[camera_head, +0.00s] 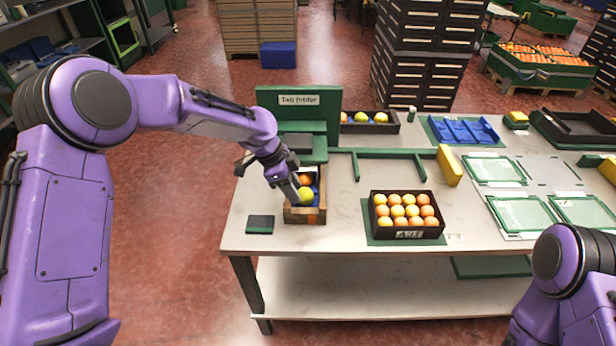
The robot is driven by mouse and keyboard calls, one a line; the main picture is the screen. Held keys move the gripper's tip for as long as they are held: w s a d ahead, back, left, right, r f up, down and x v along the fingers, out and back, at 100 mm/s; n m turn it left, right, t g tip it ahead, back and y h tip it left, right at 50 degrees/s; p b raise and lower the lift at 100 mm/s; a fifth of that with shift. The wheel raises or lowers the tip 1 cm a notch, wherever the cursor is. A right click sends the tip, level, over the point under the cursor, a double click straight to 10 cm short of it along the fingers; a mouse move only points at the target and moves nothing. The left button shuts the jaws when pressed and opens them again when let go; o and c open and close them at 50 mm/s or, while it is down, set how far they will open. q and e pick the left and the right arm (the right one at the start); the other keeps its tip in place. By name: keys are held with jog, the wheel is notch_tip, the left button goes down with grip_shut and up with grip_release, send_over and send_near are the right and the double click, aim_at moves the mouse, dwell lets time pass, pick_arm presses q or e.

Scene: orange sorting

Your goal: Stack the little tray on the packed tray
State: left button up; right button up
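The packed tray (408,232) is dark, holds rows of oranges, and sits on a green mat at the front middle of the table, with a label on its front. A small wooden-fronted tray (303,215) stands to its left, with a blue lining, an orange fruit and a yellow-green fruit inside. My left gripper (291,190) points down at the left side of this small tray, close to the yellow-green fruit. Its fingertips are too small and overlapped to show whether they are open or touching anything. My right arm shows at the lower right, but its gripper is out of view.
A dark tray (385,127) of yellow and orange fruit stands at the back, beside a green sign panel (330,105). A yellow block (449,166) and green-framed panels (523,216) lie to the right. The tabletop (340,235) between the two front trays is clear.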

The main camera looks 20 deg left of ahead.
aim_at(304, 211)
pick_arm(q)
jog(key=shift+s+d+f, duration=0.5)
jog(key=shift+d+f, duration=0.15)
jog(key=shift+f, duration=0.05)
jog(key=x, duration=0.2)
jog(key=p+x, duration=0.2)
jog(key=x, duration=0.1)
jog(key=shift+w+a+f, duration=0.2)
jog(key=shift+a+f, duration=0.1)
jog(key=shift+f, duration=0.2)
jog(key=shift+s+f, duration=0.1)
jog(key=shift+s, duration=0.15)
jog(key=shift+c, duration=0.6)
grip_shut()
pick_arm(e)
jog(key=r, duration=0.1)
jog(key=s+r, duration=0.1)
jog(key=r, duration=0.1)
jog(key=shift+s+d, duration=0.1)
